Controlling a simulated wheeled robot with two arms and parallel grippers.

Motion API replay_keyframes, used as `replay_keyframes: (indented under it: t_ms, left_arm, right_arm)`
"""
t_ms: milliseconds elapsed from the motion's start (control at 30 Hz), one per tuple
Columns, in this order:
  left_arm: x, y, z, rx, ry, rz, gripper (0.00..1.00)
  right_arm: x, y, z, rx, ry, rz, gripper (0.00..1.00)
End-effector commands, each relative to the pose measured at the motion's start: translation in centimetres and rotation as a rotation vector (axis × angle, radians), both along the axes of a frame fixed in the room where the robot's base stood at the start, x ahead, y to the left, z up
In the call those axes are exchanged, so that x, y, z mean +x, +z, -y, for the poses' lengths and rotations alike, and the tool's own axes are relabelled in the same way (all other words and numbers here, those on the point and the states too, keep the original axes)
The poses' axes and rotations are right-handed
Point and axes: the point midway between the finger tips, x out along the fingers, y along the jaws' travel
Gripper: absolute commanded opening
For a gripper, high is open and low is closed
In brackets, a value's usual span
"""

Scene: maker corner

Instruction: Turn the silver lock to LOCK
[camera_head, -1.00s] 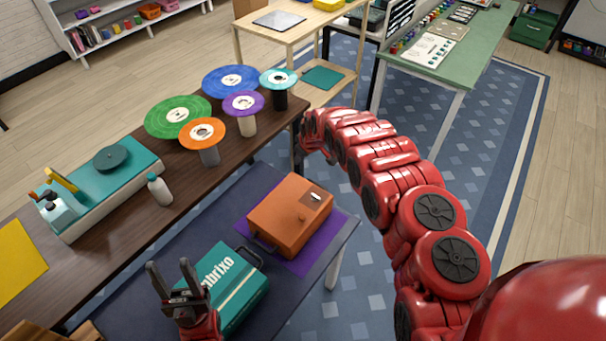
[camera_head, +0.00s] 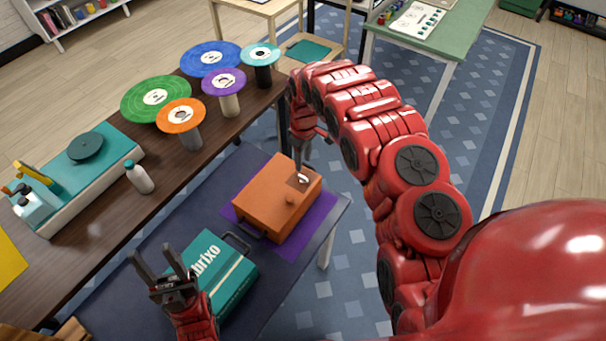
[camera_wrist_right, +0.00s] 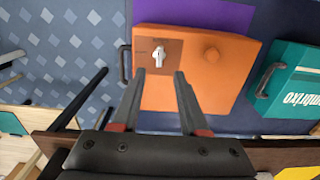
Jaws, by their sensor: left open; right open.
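The silver lock (camera_wrist_right: 160,57) sits on a brown patch at one corner of the orange box (camera_wrist_right: 205,85). In the wrist view it appears as a small key-like piece, and the markings beside it are too small to read. The lock is also visible in the head view (camera_head: 303,179), partly covered by my right gripper. My right gripper (camera_wrist_right: 160,72) is open, with its fingertips close to the lock, one on each side in the picture; I cannot tell whether they touch it. My left gripper (camera_head: 152,250) is open and empty, left of the teal case.
The orange box (camera_head: 278,195) lies on a purple mat (camera_head: 318,222) on the low dark table. The teal Mbrixo case (camera_head: 225,272) lies beside it.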

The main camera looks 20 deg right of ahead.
Motion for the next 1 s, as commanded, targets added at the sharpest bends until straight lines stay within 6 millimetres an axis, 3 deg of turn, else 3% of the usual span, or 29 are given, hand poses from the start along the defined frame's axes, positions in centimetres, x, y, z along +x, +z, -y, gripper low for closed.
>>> replay_keyframes:
  t_ms: [367, 500, 733, 1000]
  left_arm:
    - [0.0, 1.9, 0.0, 0.0, 0.0, -0.001, 0.5]
    - [0.0, 1.6, 0.0, 0.0, 0.0, -0.001, 0.5]
    - [0.0, 1.6, 0.0, 0.0, 0.0, -0.001, 0.5]
    - [0.0, 1.6, 0.0, 0.0, 0.0, -0.001, 0.5]
  right_arm:
    - [0.0, -5.0, -0.1, 0.001, 0.0, 0.003, 0.44]
    - [0.1, -6.5, -0.2, 0.003, 0.001, 0.004, 0.44]
    - [0.0, -7.8, -0.1, 0.001, 0.001, 0.002, 0.44]
    - [0.2, -8.0, 0.0, -0.001, 0.0, 0.006, 0.44]
